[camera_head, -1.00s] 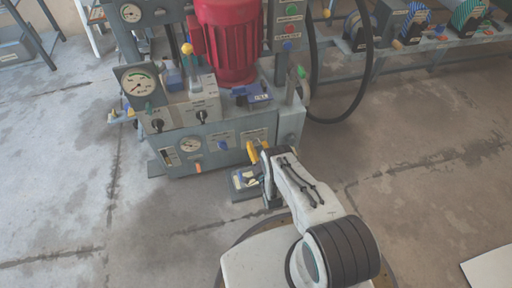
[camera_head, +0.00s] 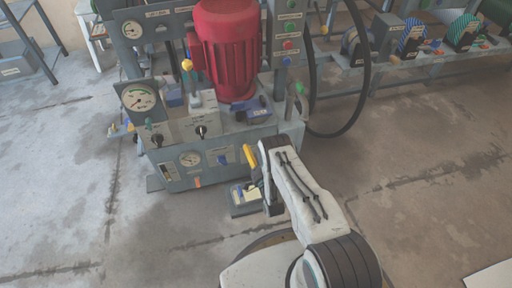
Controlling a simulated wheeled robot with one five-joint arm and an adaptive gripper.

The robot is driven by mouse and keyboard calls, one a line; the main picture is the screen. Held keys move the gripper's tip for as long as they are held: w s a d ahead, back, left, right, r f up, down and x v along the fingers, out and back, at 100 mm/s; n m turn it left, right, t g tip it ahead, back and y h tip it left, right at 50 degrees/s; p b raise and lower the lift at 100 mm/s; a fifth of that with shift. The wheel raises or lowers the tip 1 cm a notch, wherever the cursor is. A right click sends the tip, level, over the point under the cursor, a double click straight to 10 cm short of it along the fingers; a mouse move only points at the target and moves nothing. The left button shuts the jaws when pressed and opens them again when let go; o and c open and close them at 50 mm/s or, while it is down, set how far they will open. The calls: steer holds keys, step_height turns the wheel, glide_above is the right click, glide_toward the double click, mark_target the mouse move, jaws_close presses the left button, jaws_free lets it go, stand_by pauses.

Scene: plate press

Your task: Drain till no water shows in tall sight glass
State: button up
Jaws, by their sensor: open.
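The grey hydraulic unit (camera_head: 212,165) stands left of centre, with the red motor (camera_head: 228,45) on top. A dark narrow upright gauge with pale marks, which looks like the tall sight glass (camera_head: 170,172), is on the left of its front face; its water level is too small to read. A yellow lever (camera_head: 249,156) sticks up at the unit's lower right corner. Below it a shallow grey tray (camera_head: 236,210) is on the floor. My gripper (camera_head: 262,192) is open beside the lever and over the tray's right side, mostly hidden by my arm; I cannot tell whether it touches the lever.
A black hose (camera_head: 362,75) loops at the right. A bench (camera_head: 430,55) with reels stands behind right.

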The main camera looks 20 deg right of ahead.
steer(key=shift+w+a+r, duration=0.15)
steer(key=shift+w+r, duration=0.05)
steer(key=shift+r, duration=0.55)
steer(key=shift+c, duration=0.2)
steer(key=shift+r, duration=0.55)
steer(key=shift+s+d, duration=0.1)
steer(key=shift+d, duration=0.1)
